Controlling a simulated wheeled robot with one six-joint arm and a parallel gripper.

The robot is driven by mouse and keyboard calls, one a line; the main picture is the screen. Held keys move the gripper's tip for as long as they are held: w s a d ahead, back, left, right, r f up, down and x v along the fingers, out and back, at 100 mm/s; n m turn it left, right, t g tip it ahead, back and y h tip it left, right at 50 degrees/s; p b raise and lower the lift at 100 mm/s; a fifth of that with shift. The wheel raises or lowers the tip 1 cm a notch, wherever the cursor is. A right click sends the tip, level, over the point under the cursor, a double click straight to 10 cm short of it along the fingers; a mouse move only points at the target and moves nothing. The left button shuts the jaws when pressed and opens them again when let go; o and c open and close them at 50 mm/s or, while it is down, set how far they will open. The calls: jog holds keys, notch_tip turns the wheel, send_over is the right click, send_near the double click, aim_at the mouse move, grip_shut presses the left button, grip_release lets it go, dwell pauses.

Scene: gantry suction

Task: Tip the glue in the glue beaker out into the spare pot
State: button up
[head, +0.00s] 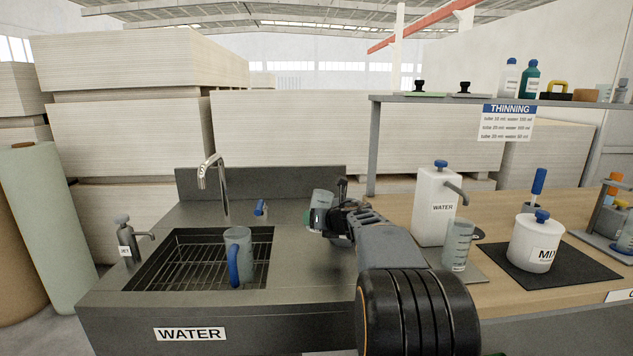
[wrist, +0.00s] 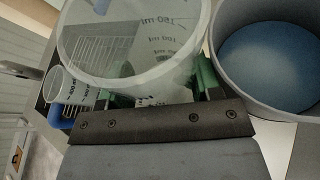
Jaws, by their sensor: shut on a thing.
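My gripper (head: 318,222) is shut on a clear graduated beaker (head: 323,199), held over the steel counter right of the sink. In the wrist view, the beaker (wrist: 135,45) sits between the green fingertips, with its round rim and a 150 ml mark showing. I see no clear glue in it, and I cannot tell whether it is empty. A grey round pot (wrist: 222,40), likely the spare pot, is close to the beaker's right in the wrist view. Its inside shows a blue surface. In the head view I cannot make this pot out behind my arm.
A jug with a blue handle (head: 238,255) stands in the sink on a wire rack (head: 190,265). A tap (head: 212,175) rises behind it. To the right are a water dispenser (head: 436,205), another beaker (head: 457,245) and a lidded MIX pot (head: 535,247).

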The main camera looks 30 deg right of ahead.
aim_at(320, 198)
jog(key=shift+r, duration=0.15)
jog(key=a+r+p, duration=0.2)
jog(key=r+p, duration=0.1)
jog(key=a+r+p, duration=0.1)
jog(key=r, duration=0.1)
jog(key=shift+w+p, duration=0.1)
jog(key=shift+p, duration=0.3)
jog(key=shift+r+n+h, duration=0.45)
jog(key=shift+n+h, duration=0.15)
jog(key=shift+n, duration=0.3)
